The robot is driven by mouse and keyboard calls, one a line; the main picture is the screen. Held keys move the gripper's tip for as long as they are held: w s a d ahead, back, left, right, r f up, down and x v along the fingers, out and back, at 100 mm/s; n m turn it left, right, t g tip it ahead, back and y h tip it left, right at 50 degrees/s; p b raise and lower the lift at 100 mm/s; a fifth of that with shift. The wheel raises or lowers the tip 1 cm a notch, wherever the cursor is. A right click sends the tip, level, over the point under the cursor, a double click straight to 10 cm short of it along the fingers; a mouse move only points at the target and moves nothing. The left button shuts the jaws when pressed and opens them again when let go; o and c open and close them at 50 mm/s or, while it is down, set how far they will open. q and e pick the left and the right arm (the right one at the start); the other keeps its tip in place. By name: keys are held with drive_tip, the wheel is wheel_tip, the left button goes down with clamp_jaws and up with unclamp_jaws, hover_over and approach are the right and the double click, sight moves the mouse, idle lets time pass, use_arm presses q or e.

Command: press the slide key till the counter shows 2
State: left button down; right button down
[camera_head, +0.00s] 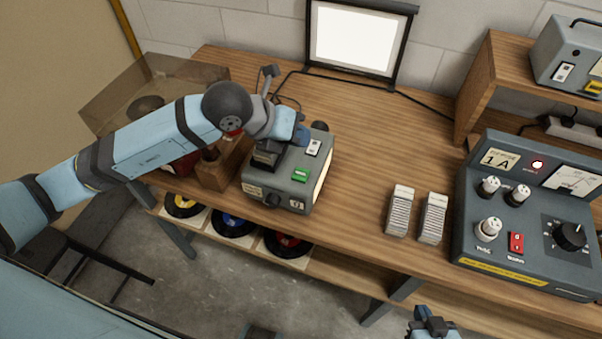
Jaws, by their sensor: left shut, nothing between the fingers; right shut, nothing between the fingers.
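The grey projector box (283,196) stands near the table's front edge, left of the middle. On its top are a green key (301,175) and a white switch plate (313,148). A small counter window (295,204) seems to sit on its front; its figure is too small to read. My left gripper (302,138) is shut and empty over the back of the box, close to the switch plate and behind the green key. Whether it touches the box I cannot tell. My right gripper (428,316) is shut and empty at the bottom edge, in front of the table.
A lit white screen (354,42) stands at the back. Two slide stacks (400,211) (433,218) lie right of the projector. A grey control console (525,215) fills the right side. A wooden block (218,172) is beside the projector. The middle of the table (385,130) is clear.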

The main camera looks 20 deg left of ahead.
use_arm(q)
drive_tip(key=b, duration=0.4)
hover_over(299, 173)
wheel_tip(299, 173, down, 6)
drive_tip(key=shift+w+f, duration=0.1)
drive_tip(key=shift+f, duration=0.45)
drive_tip(key=shift+a+f, duration=0.1)
drive_tip(key=shift+f, duration=0.05)
drive_tip(key=shift+f+b, duration=0.15)
drive_tip(key=shift+b, duration=0.2)
idle(0.9)
drive_tip(key=shift+f+b, duration=0.3)
drive_tip(key=shift+b, duration=0.05)
drive_tip(key=shift+f, duration=0.1)
